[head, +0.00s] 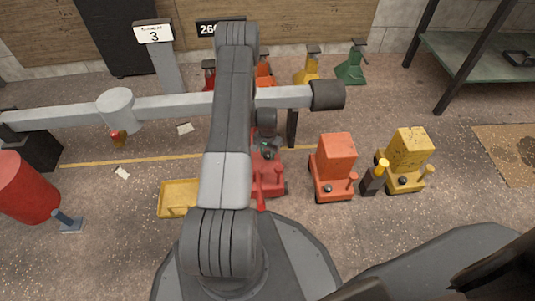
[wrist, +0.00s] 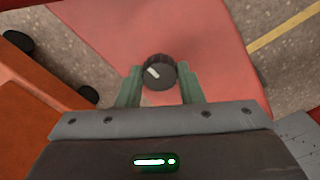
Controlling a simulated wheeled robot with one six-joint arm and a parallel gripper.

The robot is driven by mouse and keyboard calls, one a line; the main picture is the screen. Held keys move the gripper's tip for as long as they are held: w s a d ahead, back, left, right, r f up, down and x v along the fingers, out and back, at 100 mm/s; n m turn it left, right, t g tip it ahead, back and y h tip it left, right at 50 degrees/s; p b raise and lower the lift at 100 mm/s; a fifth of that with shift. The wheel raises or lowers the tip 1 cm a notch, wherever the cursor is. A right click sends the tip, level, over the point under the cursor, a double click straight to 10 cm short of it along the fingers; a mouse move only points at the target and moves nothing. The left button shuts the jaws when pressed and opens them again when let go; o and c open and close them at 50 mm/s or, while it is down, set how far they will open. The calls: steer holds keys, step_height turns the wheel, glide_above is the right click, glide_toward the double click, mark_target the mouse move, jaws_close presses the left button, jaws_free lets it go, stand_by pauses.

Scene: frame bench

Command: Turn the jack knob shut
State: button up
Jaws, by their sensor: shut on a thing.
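The black jack knob (wrist: 158,68), with a white mark on its face, sits on the red jack (wrist: 95,30) in the wrist view. My gripper (wrist: 161,84) has its two green fingers on either side of the knob, shut on it. In the head view the red jack (head: 270,183) stands on the floor, partly hidden behind my arm. The knob itself cannot be made out there.
An orange jack (head: 335,160) and a yellow jack (head: 408,155) stand to the right, with a dark post (head: 372,182) between them. A yellow tray (head: 176,197) lies to the left. A grey horizontal beam (head: 180,105) crosses behind my arm.

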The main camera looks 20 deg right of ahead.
mark_target(267, 154)
steer(key=shift+m, duration=0.6)
steer(key=o, duration=1)
steer(key=shift+c, duration=0.2)
step_height(267, 154, up, 14)
steer(key=p, duration=0.5)
steer(key=shift+f, duration=0.15)
step_height(267, 154, down, 14)
steer(key=b, duration=0.5)
steer(key=shift+r, duration=0.25)
